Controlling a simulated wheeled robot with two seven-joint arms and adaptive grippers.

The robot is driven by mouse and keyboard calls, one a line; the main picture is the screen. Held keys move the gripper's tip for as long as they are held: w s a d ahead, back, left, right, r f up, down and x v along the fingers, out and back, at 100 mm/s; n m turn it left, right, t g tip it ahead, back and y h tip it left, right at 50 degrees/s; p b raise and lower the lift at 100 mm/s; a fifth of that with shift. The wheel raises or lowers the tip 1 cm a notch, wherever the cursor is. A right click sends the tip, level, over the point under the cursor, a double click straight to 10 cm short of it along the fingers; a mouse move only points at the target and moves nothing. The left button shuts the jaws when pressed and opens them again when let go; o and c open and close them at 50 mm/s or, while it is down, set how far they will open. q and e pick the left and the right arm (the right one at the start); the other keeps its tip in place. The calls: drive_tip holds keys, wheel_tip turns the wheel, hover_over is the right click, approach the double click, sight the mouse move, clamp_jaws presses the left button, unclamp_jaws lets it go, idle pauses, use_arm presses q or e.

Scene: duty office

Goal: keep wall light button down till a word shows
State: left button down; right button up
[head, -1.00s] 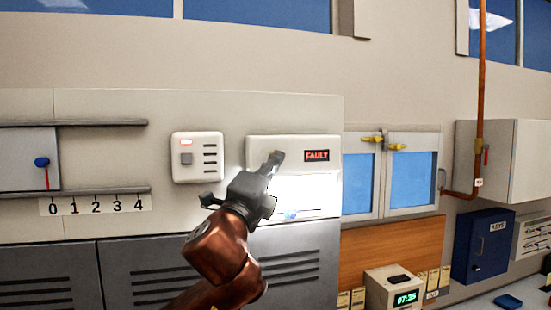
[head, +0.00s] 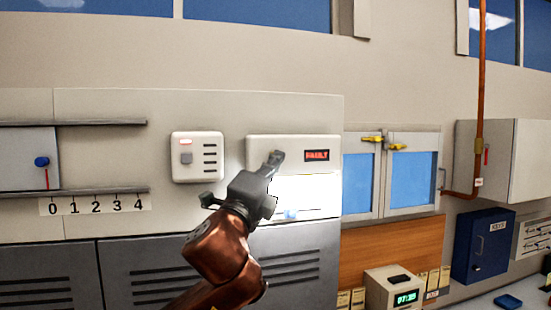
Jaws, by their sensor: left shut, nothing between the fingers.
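The white wall light unit (head: 292,142) is on the grey panel, with a bright lit panel (head: 308,188) below its front. A small dark display (head: 317,155) at its right shows red letters, blurred now, that seem to read FAULT. My left gripper (head: 275,157) is shut and empty, its tips over the left part of the unit's front. The button is not visible; the fingertips may cover it. I cannot tell whether they touch or press it. My right gripper is not in view.
A white box (head: 197,157) with a grey button and slots is on the panel to the left. A glazed cabinet (head: 412,140) with yellow latches is to the right. A blue key box (head: 483,245) and a clock (head: 394,292) are lower right.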

use_arm(q)
drive_tip(key=shift+s+d, duration=0.2)
drive_tip(key=shift+s, duration=0.5)
drive_tip(key=shift+s+d+b, duration=0.25)
drive_tip(key=shift+s+b, duration=0.05)
drive_tip(key=shift+s, duration=0.5)
drive_tip(key=shift+s+d+b, duration=0.3)
drive_tip(key=shift+s, duration=0.5)
drive_tip(key=shift+s+d+b, duration=0.25)
drive_tip(key=shift+s+b, duration=0.05)
drive_tip(key=shift+s, duration=0.5)
